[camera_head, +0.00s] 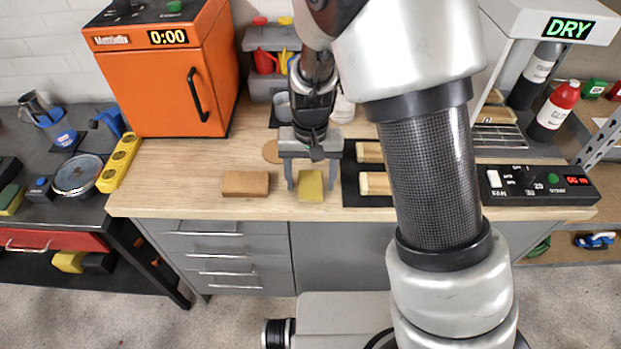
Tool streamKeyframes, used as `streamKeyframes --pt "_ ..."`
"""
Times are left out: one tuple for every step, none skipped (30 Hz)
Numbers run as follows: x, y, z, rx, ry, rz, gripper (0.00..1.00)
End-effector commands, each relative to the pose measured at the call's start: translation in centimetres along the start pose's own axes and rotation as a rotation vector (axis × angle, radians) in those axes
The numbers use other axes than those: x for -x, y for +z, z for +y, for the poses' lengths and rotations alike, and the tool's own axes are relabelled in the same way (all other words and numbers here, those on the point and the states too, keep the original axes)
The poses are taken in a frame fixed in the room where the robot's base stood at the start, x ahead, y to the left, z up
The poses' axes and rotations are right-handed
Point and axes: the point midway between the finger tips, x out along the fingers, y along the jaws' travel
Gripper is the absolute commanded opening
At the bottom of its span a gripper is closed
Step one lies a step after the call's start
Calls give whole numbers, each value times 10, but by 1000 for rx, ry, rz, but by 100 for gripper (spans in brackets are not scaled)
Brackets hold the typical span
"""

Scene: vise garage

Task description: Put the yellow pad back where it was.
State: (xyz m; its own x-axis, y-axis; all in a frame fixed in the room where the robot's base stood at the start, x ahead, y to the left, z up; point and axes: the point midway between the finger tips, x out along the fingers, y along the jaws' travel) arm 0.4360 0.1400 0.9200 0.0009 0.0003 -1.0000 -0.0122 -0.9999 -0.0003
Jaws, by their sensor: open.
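The yellow pad (311,190) lies on the wooden bench top (205,200), close to its front edge. My gripper (311,184) points down over the pad with its two fingers apart. One finger is to the left of the pad and one to the right, with a small gap visible on each side. I cannot tell how far the fingertips are above the bench.
A brown block (246,184) lies left of the pad. A black mat (350,192) with wooden blocks (376,184) is close on the right. An orange oven (165,75) stands behind left. A black control box (540,185) sits far right.

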Motion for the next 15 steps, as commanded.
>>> streamKeyframes --pt "6 0 0 1 0 1 65" --pt "7 0 -1 1 -1 2 65" --pt "12 -1 -1 1 -2 3 65" --pt "17 -1 -1 2 -2 4 65" --pt "22 -1 -1 2 -2 4 65" --pt "30 -1 -1 3 -2 4 65" --pt "37 -1 -1 2 -3 5 65" --pt "44 -1 -1 1 -3 5 65" --pt "53 -1 -1 2 -3 5 65" --pt "60 -1 -1 2 -3 5 65" --pt "66 -1 -1 2 -3 6 65" --pt "75 -1 -1 2 -3 5 65" --pt "81 -1 -1 1 -3 5 65" --pt "87 -1 -1 1 -2 4 65" --pt "94 -1 -1 1 -2 4 65"
